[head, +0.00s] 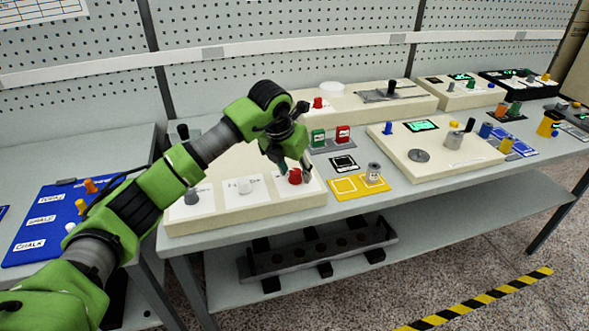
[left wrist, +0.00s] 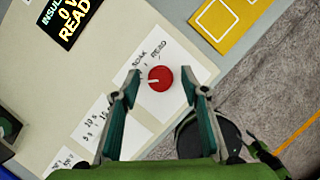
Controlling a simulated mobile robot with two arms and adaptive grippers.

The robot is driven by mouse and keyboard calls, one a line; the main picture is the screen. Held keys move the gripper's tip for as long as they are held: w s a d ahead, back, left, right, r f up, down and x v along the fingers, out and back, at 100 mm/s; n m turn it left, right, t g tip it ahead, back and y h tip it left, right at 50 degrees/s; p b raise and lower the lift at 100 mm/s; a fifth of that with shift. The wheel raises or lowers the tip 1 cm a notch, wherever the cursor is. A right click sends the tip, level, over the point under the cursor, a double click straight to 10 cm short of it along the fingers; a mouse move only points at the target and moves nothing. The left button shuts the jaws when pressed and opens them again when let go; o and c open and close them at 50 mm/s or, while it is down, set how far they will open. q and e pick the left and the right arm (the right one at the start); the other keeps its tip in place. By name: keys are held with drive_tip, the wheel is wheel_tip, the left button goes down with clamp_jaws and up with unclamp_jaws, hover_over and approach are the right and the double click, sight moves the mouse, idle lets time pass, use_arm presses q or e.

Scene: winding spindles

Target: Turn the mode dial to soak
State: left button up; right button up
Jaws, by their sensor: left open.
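The mode dial (head: 295,176) is a red round knob on the front right of a cream panel. In the left wrist view the red dial (left wrist: 160,79) has a short white mark on its left side. My left gripper (head: 291,167) is open above the dial, pointing down. In the left wrist view its fingers (left wrist: 160,86) stand on either side of the dial, with gaps visible. My right gripper is in neither view.
A white knob (head: 244,186) and a grey knob (head: 191,197) share the panel. Green and red blocks (head: 331,137) and a yellow mat (head: 345,187) lie to the right. A blue board (head: 45,222) is on the left table. A dark rack (head: 320,250) sits on the lower shelf.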

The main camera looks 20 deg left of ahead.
use_arm(q)
drive_tip(key=shift+c, duration=1.1)
drive_tip(key=c, duration=0.9)
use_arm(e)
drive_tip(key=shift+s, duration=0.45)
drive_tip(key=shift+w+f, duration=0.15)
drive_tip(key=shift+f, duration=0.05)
use_arm(q)
drive_tip(key=m+h+b, duration=0.1)
drive_tip(key=m, duration=0.2)
drive_tip(key=shift+a, duration=0.15)
drive_tip(key=shift+m+g+h+b, duration=0.4)
drive_tip(key=shift+m+g+h, duration=0.1)
drive_tip(key=shift+m, duration=0.7)
drive_tip(key=shift+w+m+g+h, duration=0.1)
drive_tip(key=shift+m+g+h, duration=0.35)
drive_tip(key=shift+m, duration=1.15)
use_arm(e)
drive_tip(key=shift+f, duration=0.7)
